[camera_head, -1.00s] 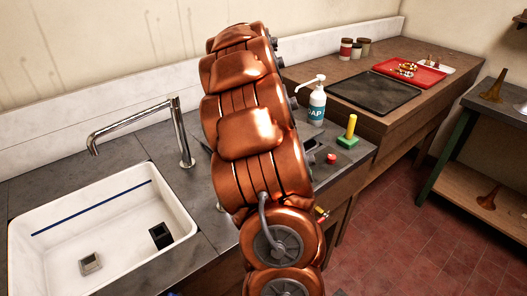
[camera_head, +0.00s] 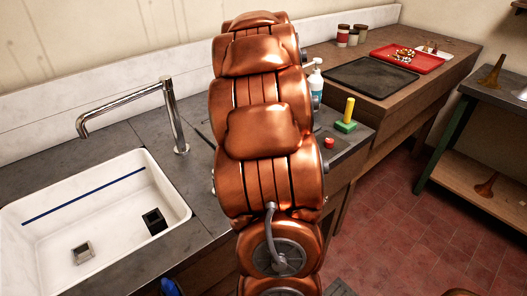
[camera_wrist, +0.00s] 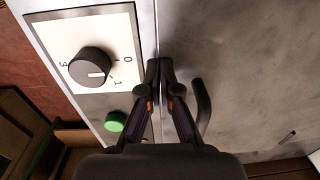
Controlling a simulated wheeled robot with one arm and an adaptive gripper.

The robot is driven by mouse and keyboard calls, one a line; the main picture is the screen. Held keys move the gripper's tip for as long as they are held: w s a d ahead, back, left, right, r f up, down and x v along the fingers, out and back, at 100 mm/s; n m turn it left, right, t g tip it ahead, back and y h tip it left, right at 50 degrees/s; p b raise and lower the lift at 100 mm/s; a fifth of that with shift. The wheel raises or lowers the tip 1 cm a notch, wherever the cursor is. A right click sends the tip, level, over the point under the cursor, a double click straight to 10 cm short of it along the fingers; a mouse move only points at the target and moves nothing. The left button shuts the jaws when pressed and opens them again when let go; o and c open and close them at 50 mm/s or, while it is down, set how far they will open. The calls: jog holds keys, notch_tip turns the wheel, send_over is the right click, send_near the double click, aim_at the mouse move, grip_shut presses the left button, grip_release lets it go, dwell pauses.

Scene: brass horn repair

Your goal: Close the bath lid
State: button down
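My gripper (camera_wrist: 159,68) shows in the wrist view with its two dark fingers close together, seemingly shut, at the seam between a control panel and a grey metal surface. The grey surface (camera_wrist: 250,70) fills the right side; I cannot tell for certain whether it is the bath lid. A dark curved bar (camera_wrist: 203,105), like a handle, stands just right of the fingers, and I see no grip on it. The panel has a black knob (camera_wrist: 91,66) and a green button (camera_wrist: 115,121). In the head view my arm hides the gripper, and no bath lid can be made out.
A white sink (camera_head: 95,215) with a tap (camera_head: 172,115) is at left. Right of my arm are a soap bottle (camera_head: 316,82), a red button (camera_head: 329,142) and a green block with a yellow post (camera_head: 347,118). A black tray (camera_head: 370,76) and a red tray (camera_head: 408,59) lie on the wooden counter.

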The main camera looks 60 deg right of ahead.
notch_tip(320, 180, up, 14)
dwell(0.8)
jog(key=a+f+n+p, duration=0.2)
jog(key=a+n, duration=0.8)
jog(key=a, duration=1.3)
jog(key=s+a+f+n+g+p, duration=0.1)
jog(key=s+a+f+n, duration=0.2)
jog(key=s+a+n, duration=0.2)
jog(key=s+a+f+n+g, duration=0.1)
jog(key=s+a+f+n, duration=0.2)
jog(key=s+a+n, duration=0.3)
jog(key=s+a, duration=0.2)
jog(key=s, duration=0.1)
jog(key=shift+a+f+p, duration=0.2)
jog(key=shift+a+p, duration=0.1)
jog(key=shift+p, duration=0.1)
